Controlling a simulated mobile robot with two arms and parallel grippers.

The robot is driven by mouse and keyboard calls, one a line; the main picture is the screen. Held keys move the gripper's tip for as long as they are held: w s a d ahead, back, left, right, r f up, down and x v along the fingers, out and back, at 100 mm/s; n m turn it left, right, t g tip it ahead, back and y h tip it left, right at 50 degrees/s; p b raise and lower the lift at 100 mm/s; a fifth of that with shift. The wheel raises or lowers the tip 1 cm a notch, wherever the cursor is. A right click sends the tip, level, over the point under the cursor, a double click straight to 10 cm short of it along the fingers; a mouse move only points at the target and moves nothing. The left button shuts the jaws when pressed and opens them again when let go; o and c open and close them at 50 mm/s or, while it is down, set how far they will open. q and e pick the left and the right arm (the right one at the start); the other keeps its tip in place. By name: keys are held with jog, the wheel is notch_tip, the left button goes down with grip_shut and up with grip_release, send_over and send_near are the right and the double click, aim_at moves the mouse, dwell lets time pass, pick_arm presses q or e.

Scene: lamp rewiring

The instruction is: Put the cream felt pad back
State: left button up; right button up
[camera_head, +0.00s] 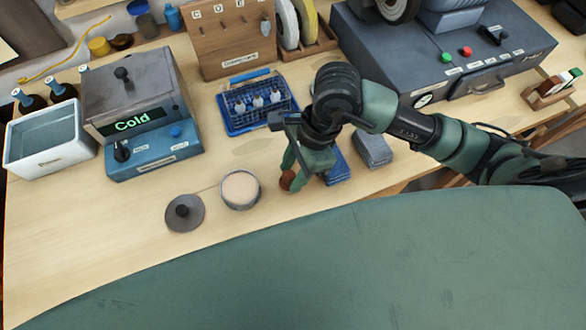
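A round cream disc, which may be the cream felt pad (240,189), lies inside a shallow round grey-rimmed tin (240,207) on the wooden bench. A dark grey round lid with a knob (184,213) lies flat to the left of the tin. My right gripper (292,179) is low over the bench, just right of the tin, fingers pointing down. A small reddish-brown rounded thing (287,181) is at its fingertips; whether it is gripped is unclear. My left gripper is not in view.
Blue folded pieces (337,168) and a grey block (373,149) lie right of my gripper. Behind stand a blue rack with small bottles (250,122), the "Cold" box (130,85) and a white tub (48,158). The bench's front left is clear.

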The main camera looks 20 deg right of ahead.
jog(key=shift+r, duration=0.1)
jog(key=shift+r+p, duration=0.25)
jog(key=shift+p, duration=0.1)
jog(key=b+v, duration=0.2)
jog(key=v, duration=0.9)
jog(key=shift+r+b, duration=0.3)
jog(key=shift+b, duration=0.1)
jog(key=shift+d, duration=0.1)
